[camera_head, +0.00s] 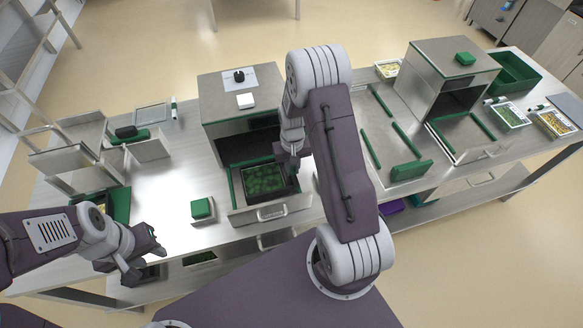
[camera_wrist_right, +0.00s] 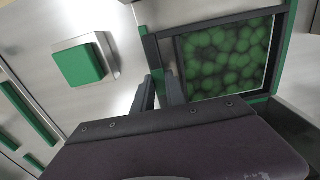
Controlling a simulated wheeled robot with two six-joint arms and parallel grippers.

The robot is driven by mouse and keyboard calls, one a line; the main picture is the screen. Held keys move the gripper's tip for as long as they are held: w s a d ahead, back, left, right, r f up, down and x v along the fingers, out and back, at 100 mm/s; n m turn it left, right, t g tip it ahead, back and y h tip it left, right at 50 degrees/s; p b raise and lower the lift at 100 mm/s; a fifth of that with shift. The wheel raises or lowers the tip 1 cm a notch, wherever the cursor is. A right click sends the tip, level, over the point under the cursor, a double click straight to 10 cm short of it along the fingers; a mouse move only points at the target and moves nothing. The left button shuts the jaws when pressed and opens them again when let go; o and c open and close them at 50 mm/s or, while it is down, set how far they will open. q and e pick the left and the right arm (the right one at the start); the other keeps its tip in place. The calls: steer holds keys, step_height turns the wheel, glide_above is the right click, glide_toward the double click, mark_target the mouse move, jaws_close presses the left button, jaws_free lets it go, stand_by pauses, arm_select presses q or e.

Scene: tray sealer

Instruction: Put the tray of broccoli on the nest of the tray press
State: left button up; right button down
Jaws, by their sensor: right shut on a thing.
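The tray of broccoli (camera_head: 287,194) is black with a dark green load under a clear-looking top. In the head view it lies over the pulled-out nest (camera_head: 236,204) of the left steel tray press (camera_head: 207,92), between green side rails. I cannot tell whether it rests fully on the nest or is just above it. My right gripper (camera_head: 291,156) is shut on the tray's edge. The right wrist view shows its fingers (camera_wrist_right: 160,92) at the black rim of the tray (camera_wrist_right: 160,50).
A green block (camera_head: 202,208) on a steel base stands left of the nest; it also shows in the right wrist view (camera_wrist_right: 80,64). A second press (camera_head: 425,80), filled trays (camera_head: 507,115) and a green bin (camera_head: 515,75) stand right. A metal rack (camera_head: 75,140) stands left.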

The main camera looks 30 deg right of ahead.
steer(key=shift+w+f, duration=0.25)
steer(key=c, duration=1.4)
jaws_free()
steer(key=shift+s, duration=0.1)
steer(key=shift+o, duration=0.2)
steer(key=shift+r, duration=0.15)
step_height(320, 180, up, 12)
steer(key=s+a+n+t, duration=0.1)
steer(key=s+a+n, duration=0.1)
steer(key=s+a, duration=0.7)
steer(key=s, duration=0.3)
steer(key=shift+r, duration=0.4)
